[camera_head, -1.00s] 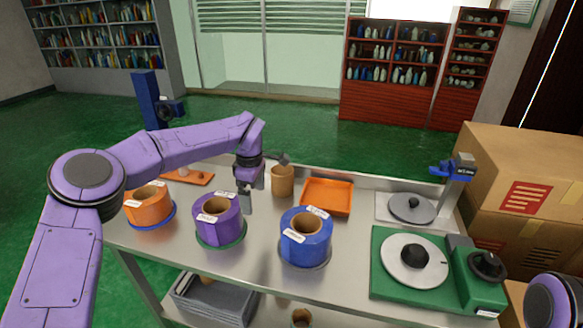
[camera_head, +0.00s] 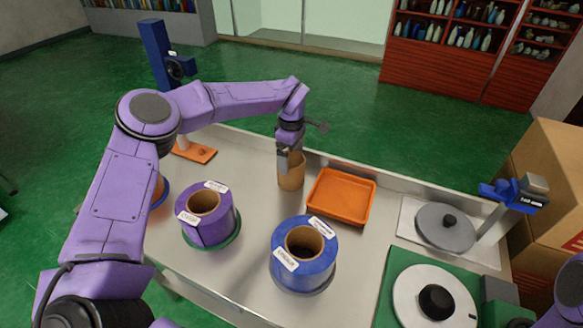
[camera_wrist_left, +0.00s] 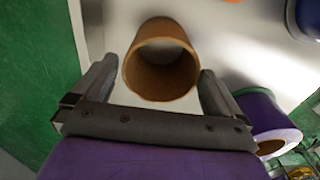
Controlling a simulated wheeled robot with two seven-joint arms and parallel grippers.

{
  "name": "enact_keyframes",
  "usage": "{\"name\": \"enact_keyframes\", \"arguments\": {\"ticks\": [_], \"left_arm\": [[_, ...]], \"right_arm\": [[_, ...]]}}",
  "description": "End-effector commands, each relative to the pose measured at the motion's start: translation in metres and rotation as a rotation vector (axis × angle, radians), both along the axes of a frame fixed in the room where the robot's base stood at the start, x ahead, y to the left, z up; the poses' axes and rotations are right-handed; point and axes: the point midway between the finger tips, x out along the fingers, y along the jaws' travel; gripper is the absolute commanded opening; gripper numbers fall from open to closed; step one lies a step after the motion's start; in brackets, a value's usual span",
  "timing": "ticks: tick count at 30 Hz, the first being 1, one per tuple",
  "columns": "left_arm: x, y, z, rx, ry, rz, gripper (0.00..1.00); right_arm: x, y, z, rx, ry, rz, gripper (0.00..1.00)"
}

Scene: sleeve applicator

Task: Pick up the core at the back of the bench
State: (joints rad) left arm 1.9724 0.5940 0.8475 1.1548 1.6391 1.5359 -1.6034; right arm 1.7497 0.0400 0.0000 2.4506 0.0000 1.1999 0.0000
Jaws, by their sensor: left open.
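The core (camera_head: 291,176) is a brown cardboard tube standing upright at the back of the bench, just left of the orange tray. My left gripper (camera_head: 290,163) is directly above and at its top, hiding part of its rim. In the left wrist view the core (camera_wrist_left: 162,62) shows its open mouth between the two spread fingers of the left gripper (camera_wrist_left: 158,88). The fingers are open, with a visible gap to the core on each side. My right gripper is not in view; only a piece of my right arm shows at the lower right.
An empty orange tray (camera_head: 341,196) is right of the core. A purple roll (camera_head: 222,226) and a blue roll (camera_head: 316,272) stand in front. A grey disc device (camera_head: 445,228) and a green-based turntable (camera_head: 408,290) are at the right. A raised edge runs along the bench's back.

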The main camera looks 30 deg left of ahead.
Motion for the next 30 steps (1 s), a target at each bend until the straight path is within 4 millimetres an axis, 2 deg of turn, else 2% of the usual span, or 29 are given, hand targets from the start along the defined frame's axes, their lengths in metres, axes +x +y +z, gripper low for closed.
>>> {"name": "enact_keyframes", "arguments": {"ticks": [6, 9, 17, 21, 30], "left_arm": [[-0.005, 0.002, -0.032, 0.0, 0.005, 0.003, 1.0], [-0.004, 0.002, -0.049, 0.001, 0.003, 0.003, 1.0], [-0.004, 0.003, -0.056, 0.0, 0.0, 0.004, 1.0], [-0.004, 0.003, -0.056, 0.0, -0.001, 0.004, 0.61], [-0.003, 0.003, -0.053, 0.0, -0.002, 0.004, 0.61]], "right_arm": [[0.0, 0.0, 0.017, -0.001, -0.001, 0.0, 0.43], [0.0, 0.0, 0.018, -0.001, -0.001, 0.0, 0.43], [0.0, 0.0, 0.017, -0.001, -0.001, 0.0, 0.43], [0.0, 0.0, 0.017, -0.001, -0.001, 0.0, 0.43], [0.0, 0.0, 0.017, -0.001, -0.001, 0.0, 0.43]]}}
